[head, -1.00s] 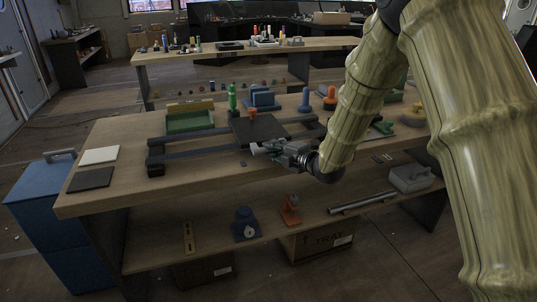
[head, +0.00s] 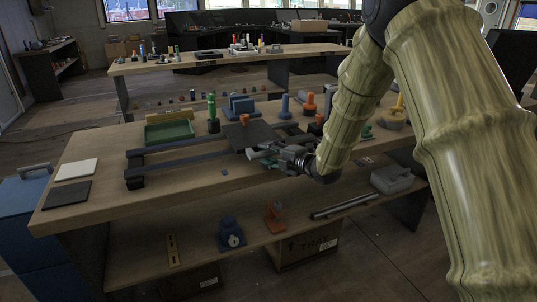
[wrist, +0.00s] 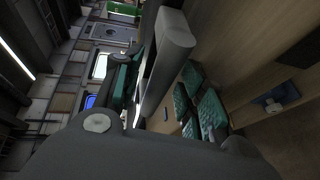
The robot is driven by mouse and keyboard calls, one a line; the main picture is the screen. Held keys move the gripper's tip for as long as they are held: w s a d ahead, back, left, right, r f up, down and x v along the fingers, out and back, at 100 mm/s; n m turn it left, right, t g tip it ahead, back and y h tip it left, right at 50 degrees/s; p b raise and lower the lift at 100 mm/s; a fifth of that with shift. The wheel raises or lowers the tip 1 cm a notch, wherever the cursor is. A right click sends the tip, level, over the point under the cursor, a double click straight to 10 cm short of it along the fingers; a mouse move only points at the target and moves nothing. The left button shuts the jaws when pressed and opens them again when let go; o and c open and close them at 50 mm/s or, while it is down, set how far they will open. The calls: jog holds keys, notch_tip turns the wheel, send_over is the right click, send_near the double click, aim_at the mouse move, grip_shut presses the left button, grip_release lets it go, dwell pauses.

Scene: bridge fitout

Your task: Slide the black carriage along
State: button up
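The black carriage (head: 257,136) is a flat dark plate lying across two dark parallel rails (head: 188,163) on the wooden bench. An orange knob (head: 244,119) shows on its far part. My gripper (head: 262,157) is at the carriage's near edge, low over the front rail, with the arm coming in from the right. In the wrist view a grey rounded bar (wrist: 165,60) runs close by teal-padded gripper parts (wrist: 200,100). I cannot tell whether the fingers are closed on it. My gripper hides part of the carriage's near side.
A green tray (head: 168,130), a green post (head: 212,112), a blue block (head: 241,106) and a blue post (head: 284,104) stand behind the rails. White (head: 76,169) and dark (head: 67,195) squares lie at the bench's left end. The rails left of the carriage are clear.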

jog(key=v, duration=1.2)
dwell(0.3)
jog(key=s+d+f+m+g+h, duration=0.1)
jog(key=s+f+m+h, duration=0.2)
jog(key=f, duration=0.6)
jog(key=s+d+f+m+h, duration=0.1)
jog(key=s+f+m, duration=0.4)
jog(key=f, duration=0.5)
jog(key=s+d+f+m+g+h, duration=0.35)
jog(key=s+f+m, duration=0.55)
jog(key=s+f, duration=0.65)
jog(key=s+d+f+m+g+h, duration=0.1)
jog(key=s+f+m+g, duration=0.4)
jog(key=s, duration=0.8)
jog(key=s+d+f+m+g+h, duration=0.15)
jog(key=s+f+m+g, duration=0.35)
jog(key=s, duration=0.8)
notch_tip(320, 180, up, 11)
jog(key=n+t+p, duration=0.1)
jog(key=t+p, duration=0.1)
jog(key=p, duration=1)
jog(key=shift+p, duration=0.3)
